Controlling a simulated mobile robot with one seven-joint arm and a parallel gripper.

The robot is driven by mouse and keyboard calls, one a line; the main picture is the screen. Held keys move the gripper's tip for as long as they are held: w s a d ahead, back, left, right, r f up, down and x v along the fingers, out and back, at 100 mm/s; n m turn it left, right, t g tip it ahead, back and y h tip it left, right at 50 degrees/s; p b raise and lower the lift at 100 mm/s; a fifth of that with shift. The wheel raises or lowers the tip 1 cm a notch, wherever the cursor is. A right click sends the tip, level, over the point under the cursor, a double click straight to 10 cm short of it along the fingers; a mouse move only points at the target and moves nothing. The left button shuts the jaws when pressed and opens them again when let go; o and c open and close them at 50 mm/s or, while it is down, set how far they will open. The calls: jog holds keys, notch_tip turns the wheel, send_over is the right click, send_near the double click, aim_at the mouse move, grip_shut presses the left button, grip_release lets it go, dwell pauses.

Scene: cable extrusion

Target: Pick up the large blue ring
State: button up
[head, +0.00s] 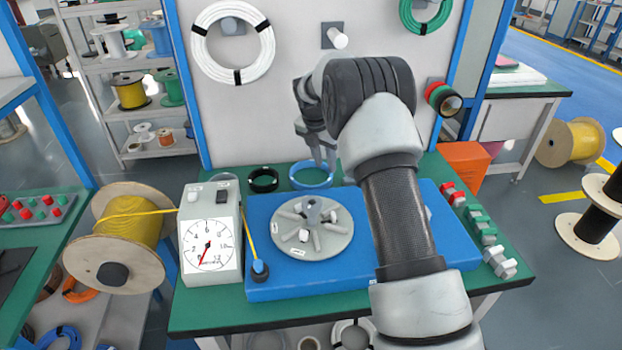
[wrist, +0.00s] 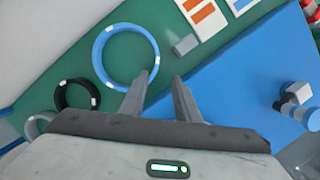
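The large blue ring (head: 309,187) lies flat on the green table top behind the blue platform. It also shows in the wrist view (wrist: 97,58), upper left of the fingers, with small white bands on it. My gripper (head: 323,160) hangs over the ring's right back part in the head view. In the wrist view my gripper (wrist: 163,75) is open, with nothing between its fingers. The fingers hide part of the ring's back edge in the head view.
A smaller black ring (head: 264,189) lies left of the blue one, with a grey ring (wrist: 32,127) beyond it. The blue platform (head: 275,287) carries a round grey disc (head: 335,243). A dial gauge (head: 209,245) stands at left. A white wall panel (head: 290,110) rises behind.

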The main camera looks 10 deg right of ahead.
aim_at(328, 180)
jog(key=x, duration=0.5)
jog(key=b+x, duration=0.1)
jog(key=x, duration=0.3)
jog(key=shift+w+a, duration=0.1)
jog(key=shift+w, duration=0.3)
grip_shut()
